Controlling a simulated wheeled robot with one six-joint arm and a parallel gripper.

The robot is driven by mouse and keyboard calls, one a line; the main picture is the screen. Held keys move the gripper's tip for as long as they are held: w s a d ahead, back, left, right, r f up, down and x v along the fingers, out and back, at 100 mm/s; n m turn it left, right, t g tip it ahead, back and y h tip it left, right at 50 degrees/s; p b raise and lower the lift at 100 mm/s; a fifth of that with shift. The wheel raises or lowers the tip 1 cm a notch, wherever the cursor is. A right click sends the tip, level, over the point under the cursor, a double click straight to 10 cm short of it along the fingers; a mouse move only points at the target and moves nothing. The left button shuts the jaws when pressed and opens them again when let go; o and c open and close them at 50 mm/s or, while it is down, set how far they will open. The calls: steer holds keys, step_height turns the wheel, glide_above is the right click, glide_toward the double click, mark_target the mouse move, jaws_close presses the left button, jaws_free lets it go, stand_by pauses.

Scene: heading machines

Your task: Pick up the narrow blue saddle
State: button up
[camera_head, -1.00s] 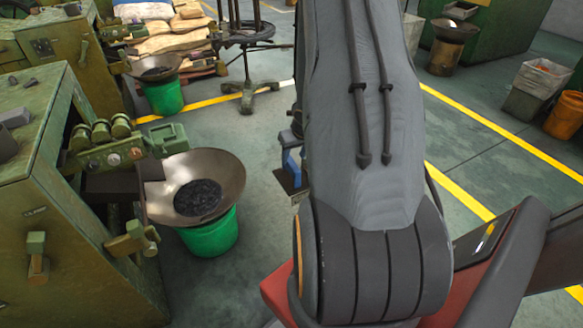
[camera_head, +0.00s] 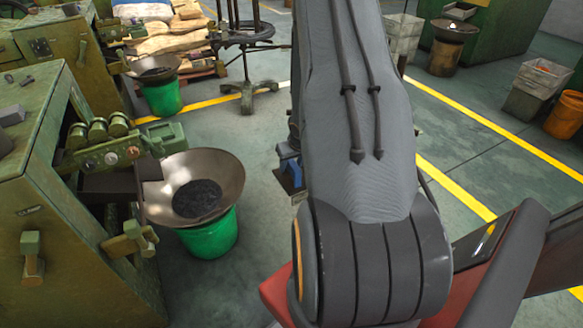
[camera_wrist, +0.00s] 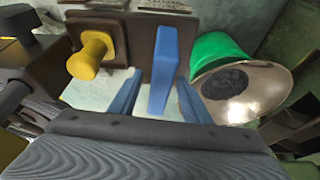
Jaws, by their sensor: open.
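The narrow blue saddle (camera_wrist: 163,72) is an upright, slim blue block in the wrist view, standing in front of a dark brown panel. My gripper (camera_wrist: 159,78) is open, with one blue finger on each side of the saddle in the picture. Gaps show between both fingers and the saddle; I cannot tell how deep it sits between them. In the head view my arm hides most of that area. A small blue part (camera_head: 290,168) shows at the arm's left edge, but I cannot tell if it is the saddle or a finger.
A yellow knob-like piece (camera_wrist: 90,56) stands left of the saddle by the brown panel (camera_wrist: 133,38). A wide metal pan (camera_head: 232,180) with dark bits sits on a green bucket (camera_head: 212,236), beside a green machine (camera_head: 60,200). Open floor lies between pan and arm.

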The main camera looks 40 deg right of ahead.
steer(key=shift+f, duration=0.25)
stand_by(0.4)
jaws_close()
